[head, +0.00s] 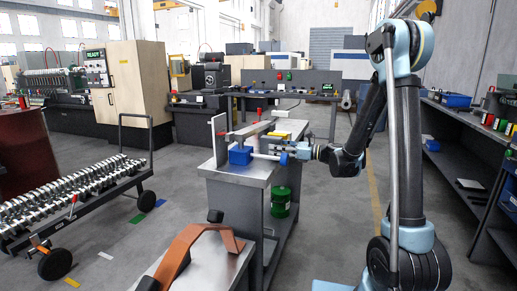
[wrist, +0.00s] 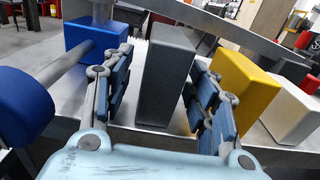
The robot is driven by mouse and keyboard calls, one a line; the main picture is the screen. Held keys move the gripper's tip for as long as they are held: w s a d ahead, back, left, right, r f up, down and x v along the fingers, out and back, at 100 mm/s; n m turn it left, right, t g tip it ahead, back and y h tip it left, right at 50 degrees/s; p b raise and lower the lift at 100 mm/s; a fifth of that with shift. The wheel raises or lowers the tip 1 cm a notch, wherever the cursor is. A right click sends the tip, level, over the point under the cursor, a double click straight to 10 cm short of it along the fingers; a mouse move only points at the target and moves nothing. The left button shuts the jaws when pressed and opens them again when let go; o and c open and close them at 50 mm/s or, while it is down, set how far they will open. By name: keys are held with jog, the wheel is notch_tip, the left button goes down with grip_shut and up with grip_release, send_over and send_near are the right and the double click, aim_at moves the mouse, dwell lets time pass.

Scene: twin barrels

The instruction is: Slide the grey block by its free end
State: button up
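In the wrist view the grey block (wrist: 168,80) stands upright between the two fingers of my gripper (wrist: 163,100). The fingers are open, with a visible gap between the left finger and the block. I cannot tell whether the right finger touches it. A blue block (wrist: 95,38) stands to the left, and a yellow block (wrist: 245,88) and a white block (wrist: 292,112) to the right. In the head view my gripper (head: 283,150) is at the steel bench (head: 240,172), and I cannot make out the grey block there.
A grey rod (wrist: 68,68) with a blue round end (wrist: 22,105) lies close left of my gripper. A long grey bar (wrist: 225,30) crosses above the blocks. In the head view an orange-brown bent piece (head: 185,245) lies on the front bench. A green can (head: 281,200) stands below.

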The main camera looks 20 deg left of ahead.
jog(key=shift+f, duration=0.1)
jog(key=d, duration=1.2)
jog(key=s+d+f+n+h, duration=0.4)
jog(key=s+d+n+h, duration=0.2)
jog(key=s+d, duration=0.3)
jog(key=s+d+f+n+h, duration=0.4)
jog(key=s+d+n+h, duration=0.2)
jog(key=s+d, duration=0.3)
jog(key=s+d+f+n+t+h, duration=0.1)
jog(key=s+d+f+n+h, duration=0.3)
jog(key=s+d, duration=0.6)
jog(key=s+n+h, duration=0.2)
jog(key=n, duration=0.1)
jog(key=shift+s+f, duration=0.35)
jog(key=shift+s, duration=0.05)
jog(key=shift+w+f, duration=0.2)
jog(key=shift+w, duration=0.25)
